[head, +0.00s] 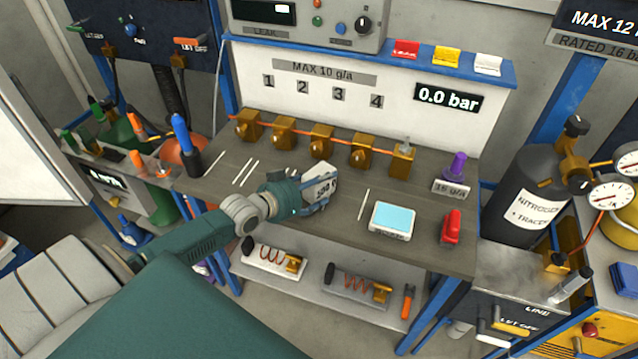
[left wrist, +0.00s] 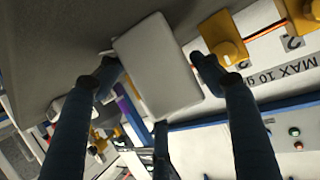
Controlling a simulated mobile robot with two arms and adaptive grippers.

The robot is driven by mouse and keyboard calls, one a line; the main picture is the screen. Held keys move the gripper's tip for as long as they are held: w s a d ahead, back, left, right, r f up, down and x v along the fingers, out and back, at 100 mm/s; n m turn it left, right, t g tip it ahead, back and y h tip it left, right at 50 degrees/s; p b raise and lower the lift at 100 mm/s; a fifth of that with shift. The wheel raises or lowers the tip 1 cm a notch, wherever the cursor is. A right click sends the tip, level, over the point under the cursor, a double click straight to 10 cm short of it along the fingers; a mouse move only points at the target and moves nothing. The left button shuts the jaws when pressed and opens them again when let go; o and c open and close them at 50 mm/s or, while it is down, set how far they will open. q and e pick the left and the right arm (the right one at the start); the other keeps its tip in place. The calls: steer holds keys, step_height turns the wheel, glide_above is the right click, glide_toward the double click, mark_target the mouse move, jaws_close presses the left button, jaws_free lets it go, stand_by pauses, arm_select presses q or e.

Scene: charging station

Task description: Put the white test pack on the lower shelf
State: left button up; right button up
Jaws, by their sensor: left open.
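The white test pack (head: 324,187) is a pale block with dark print, at the middle of the grey bench top in the head view. My left gripper (head: 308,194) is open around it, with its fingers on either side. In the left wrist view the white pack (left wrist: 158,65) shows as a plain slab between the spread fingers (left wrist: 158,78). I cannot tell whether the fingers touch it or whether it rests on the bench. The lower shelf (head: 312,286) is under the bench and carries two copper-coil units. My right gripper is not in view.
Brass valves (head: 321,141) line the back of the bench. A scale with a cyan top (head: 392,219) and a red object (head: 451,227) stand to the right. The coil units (head: 275,261) and an orange-tipped tool (head: 407,301) take up much of the lower shelf.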

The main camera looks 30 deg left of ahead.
arm_select(q)
steer(key=c, duration=1.1)
steer(key=shift+r, duration=0.1)
steer(key=shift+c, duration=1)
steer(key=shift+r, duration=0.1)
